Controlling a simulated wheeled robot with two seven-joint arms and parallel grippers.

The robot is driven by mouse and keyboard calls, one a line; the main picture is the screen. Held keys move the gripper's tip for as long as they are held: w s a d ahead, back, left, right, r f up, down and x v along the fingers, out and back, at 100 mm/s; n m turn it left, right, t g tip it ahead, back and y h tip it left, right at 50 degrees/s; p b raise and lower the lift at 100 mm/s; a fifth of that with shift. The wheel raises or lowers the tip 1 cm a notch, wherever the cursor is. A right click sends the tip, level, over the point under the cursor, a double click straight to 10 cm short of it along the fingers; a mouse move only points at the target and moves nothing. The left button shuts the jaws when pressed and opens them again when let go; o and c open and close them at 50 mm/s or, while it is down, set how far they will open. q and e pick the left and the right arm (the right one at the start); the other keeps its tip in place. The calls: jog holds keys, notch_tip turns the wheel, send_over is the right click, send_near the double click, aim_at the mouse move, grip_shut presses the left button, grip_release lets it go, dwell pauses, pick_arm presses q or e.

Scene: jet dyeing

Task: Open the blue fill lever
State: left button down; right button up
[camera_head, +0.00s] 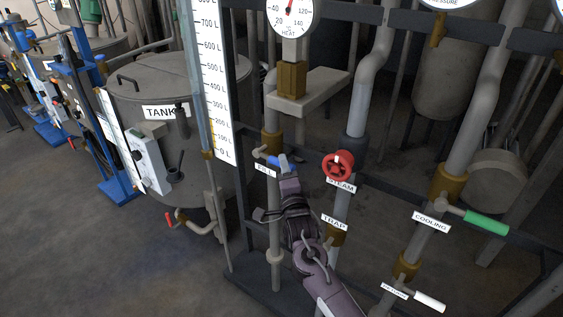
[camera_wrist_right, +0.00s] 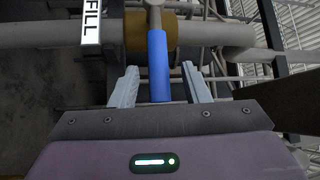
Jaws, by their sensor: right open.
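The blue fill lever (camera_head: 275,161) sits on a pipe valve at the middle of the head view, beside a white FILL label (camera_head: 265,171). Its blue handle (camera_wrist_right: 158,66) also shows in the right wrist view, with its end between my two fingers. My right gripper (camera_head: 286,168) is at the handle in the head view. In the right wrist view the right gripper (camera_wrist_right: 158,82) is open, its fingers on either side of the handle with visible gaps. My left gripper is not in view.
A red STEAM wheel (camera_head: 337,166) is close to the right of my right gripper. A green COOLING lever (camera_head: 486,222) and a white lever (camera_head: 429,300) are farther right. The level scale (camera_head: 213,85) and tank (camera_head: 165,85) stand left.

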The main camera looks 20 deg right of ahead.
jog(key=shift+w+d+r, duration=0.1)
jog(key=shift+w, duration=1.05)
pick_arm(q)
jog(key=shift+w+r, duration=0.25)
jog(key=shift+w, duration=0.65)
pick_arm(e)
jog(key=shift+w, duration=0.2)
jog(key=c, duration=0.9)
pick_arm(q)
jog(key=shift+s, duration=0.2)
pick_arm(e)
grip_shut()
